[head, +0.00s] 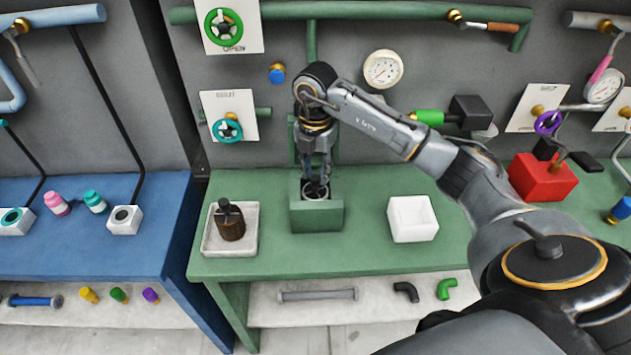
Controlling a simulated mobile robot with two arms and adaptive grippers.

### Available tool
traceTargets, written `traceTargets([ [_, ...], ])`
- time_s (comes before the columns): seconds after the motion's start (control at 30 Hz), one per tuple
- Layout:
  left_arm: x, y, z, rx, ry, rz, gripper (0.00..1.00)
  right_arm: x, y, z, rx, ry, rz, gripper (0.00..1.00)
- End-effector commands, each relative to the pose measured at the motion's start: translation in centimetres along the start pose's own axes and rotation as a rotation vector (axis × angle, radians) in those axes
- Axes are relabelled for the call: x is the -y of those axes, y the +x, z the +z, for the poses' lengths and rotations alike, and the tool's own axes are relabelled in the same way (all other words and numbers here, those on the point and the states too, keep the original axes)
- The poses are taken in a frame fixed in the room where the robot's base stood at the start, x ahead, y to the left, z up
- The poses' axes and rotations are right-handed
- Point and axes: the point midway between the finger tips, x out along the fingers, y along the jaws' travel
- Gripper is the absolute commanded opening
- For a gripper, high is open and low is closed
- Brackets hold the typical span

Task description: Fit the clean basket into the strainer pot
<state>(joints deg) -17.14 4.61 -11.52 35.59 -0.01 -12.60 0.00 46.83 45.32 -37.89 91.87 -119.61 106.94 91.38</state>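The green strainer pot (317,219) stands on the green bench, its round mouth facing up. A pale round rim (308,196) shows in the mouth; I cannot tell whether it is the clean basket's or the pot's own. My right gripper (316,187) points straight down at the mouth, its fingertips at rim level around a small dark part. The fingers hide most of the opening, and whether they are closed on that part is unclear. A brown, dirty-looking basket with a dark knob (231,224) stands upright in a white tray (209,244). My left gripper is out of view.
An empty-looking white box (413,233) stands right of the pot. A red box (541,179) is farther right. Valve wheels, a gauge (383,69) and pipes line the wall behind. The green bench (370,252) is clear in front of the pot.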

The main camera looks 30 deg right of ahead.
Motion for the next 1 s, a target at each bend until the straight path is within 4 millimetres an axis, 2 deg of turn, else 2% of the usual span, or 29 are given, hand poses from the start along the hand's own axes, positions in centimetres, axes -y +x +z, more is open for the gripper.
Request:
traceTargets([
  [0.03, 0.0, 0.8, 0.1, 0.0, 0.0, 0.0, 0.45, -0.1, -1.0, 0.1, 0.004, 0.0, 0.007, 0.32],
  [0.2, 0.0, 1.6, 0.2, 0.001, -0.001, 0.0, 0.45, -0.1, -5.0, 0.1, 0.004, 0.0, 0.005, 0.32],
  [0.3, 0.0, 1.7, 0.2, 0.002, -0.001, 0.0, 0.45, 0.0, -6.8, 0.1, 0.004, 0.001, 0.003, 0.32],
  [0.4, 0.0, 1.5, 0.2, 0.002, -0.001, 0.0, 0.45, 0.0, -7.9, 0.1, 0.003, 0.0, 0.001, 0.32],
  [0.6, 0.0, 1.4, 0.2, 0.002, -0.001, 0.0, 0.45, 0.0, -8.7, 0.0, 0.0, 0.001, 0.0, 0.32],
  [1.0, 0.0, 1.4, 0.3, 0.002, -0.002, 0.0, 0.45, 0.0, -8.7, 0.0, 0.0, 0.001, 0.0, 0.32],
])
